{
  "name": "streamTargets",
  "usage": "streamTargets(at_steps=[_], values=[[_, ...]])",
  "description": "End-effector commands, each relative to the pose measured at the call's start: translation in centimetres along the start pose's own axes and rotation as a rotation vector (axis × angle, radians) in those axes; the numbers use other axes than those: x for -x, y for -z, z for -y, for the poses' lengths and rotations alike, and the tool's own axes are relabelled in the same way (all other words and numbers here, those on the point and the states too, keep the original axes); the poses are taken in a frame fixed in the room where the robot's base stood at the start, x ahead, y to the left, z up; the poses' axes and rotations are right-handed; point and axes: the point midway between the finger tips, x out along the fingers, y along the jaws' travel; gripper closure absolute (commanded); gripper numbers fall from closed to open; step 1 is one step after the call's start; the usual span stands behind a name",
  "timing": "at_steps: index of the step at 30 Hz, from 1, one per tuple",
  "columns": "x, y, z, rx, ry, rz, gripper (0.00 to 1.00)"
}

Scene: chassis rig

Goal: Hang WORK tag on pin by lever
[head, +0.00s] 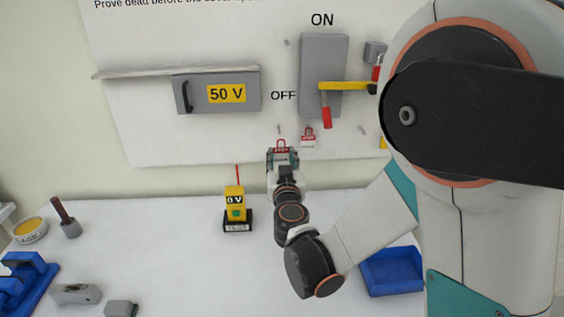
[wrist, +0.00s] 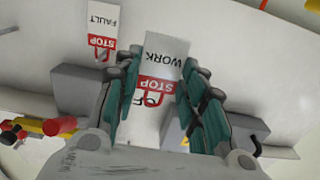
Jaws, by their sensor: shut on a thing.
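The WORK tag, white with a red STOP band and a red loop, is between my gripper's fingers in the wrist view (wrist: 166,52). My gripper (head: 282,158) is shut on it, in front of the lower panel in the head view. A bare pin (head: 279,129) shows on the panel just above my gripper. Another pin (head: 362,129) is further right, below the lever. The lever's red handle (head: 327,117) points down near the OFF label, on a grey switch box (head: 318,60). Whether the tag's loop touches a pin cannot be told.
A FAULT tag (head: 308,140) hangs close to the right of my gripper; it also shows in the wrist view (wrist: 102,22). A grey 50 V box (head: 198,100) is left on the panel. A yellow 0 V meter (head: 235,204) and a blue tray (head: 392,285) stand on the bench.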

Motion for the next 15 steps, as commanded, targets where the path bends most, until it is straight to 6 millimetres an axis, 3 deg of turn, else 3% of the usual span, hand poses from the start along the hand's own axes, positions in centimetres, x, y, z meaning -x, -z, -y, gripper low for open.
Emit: streamTargets(at_steps=[15], values=[[-2.4, 0.1, 0.0, 0.000, -0.001, 0.000, 0.73]])
